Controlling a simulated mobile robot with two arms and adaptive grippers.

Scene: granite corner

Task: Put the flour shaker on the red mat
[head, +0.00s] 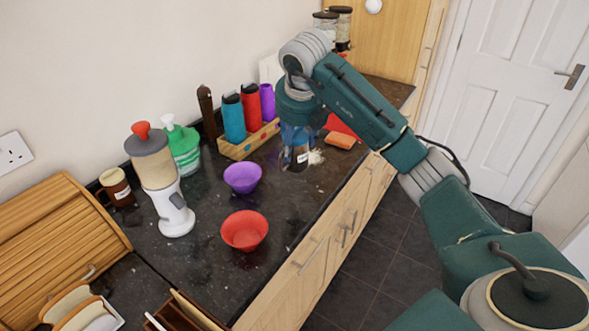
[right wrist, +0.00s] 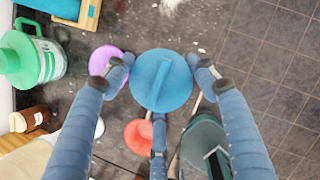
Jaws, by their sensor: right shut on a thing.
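My right gripper (head: 296,138) is shut on the flour shaker (head: 295,158), a dark, see-through jar with a small white label, near the counter's front edge. In the right wrist view, its round blue top (right wrist: 162,80) with a raised ridge sits between the fingers of my right gripper (right wrist: 162,72). The shaker looks upright; I cannot tell whether its base touches the counter. The red mat (head: 342,126) lies farther back along the counter, partly hidden by my right arm. My left gripper is not in view.
White spilled powder (head: 316,157) lies beside the shaker, and an orange sponge (head: 340,140) is between it and the mat. A wooden rack (head: 238,150) of bottles stands behind. Purple (head: 242,178) and red (head: 244,231) bowls are nearer.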

